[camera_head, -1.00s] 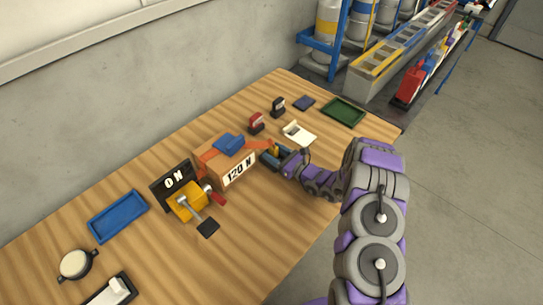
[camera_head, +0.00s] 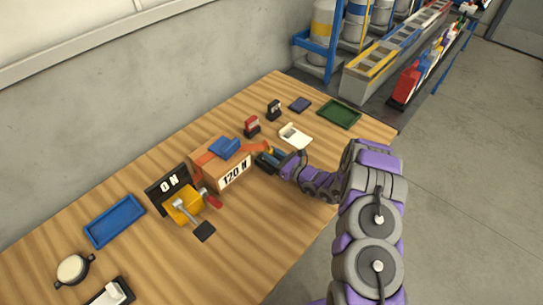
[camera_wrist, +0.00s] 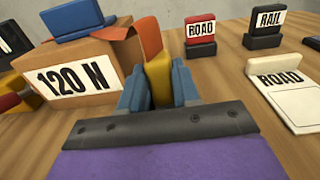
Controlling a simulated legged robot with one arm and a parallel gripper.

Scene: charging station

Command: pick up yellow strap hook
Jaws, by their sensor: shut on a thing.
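The yellow strap hook (camera_wrist: 158,78) is between the blue fingers of my gripper (camera_wrist: 160,88) in the wrist view, and the fingers are shut on it. An orange strap (camera_wrist: 149,38) rises behind the hook, by the right side of the cardboard box marked 120 N (camera_wrist: 115,55). In the head view my gripper (camera_head: 270,158) is at the right end of this box (camera_head: 210,172), low over the table. The orange strap (camera_head: 254,147) runs from the box to the gripper. The fingers mostly hide the hook there.
A blue block (camera_head: 224,147) lies on the box. A yellow device (camera_head: 184,204) with a 0 N display (camera_head: 168,185) stands to the left. Red (camera_head: 251,127) and black (camera_head: 273,110) labelled stands and a white card holder (camera_head: 295,136) are behind.

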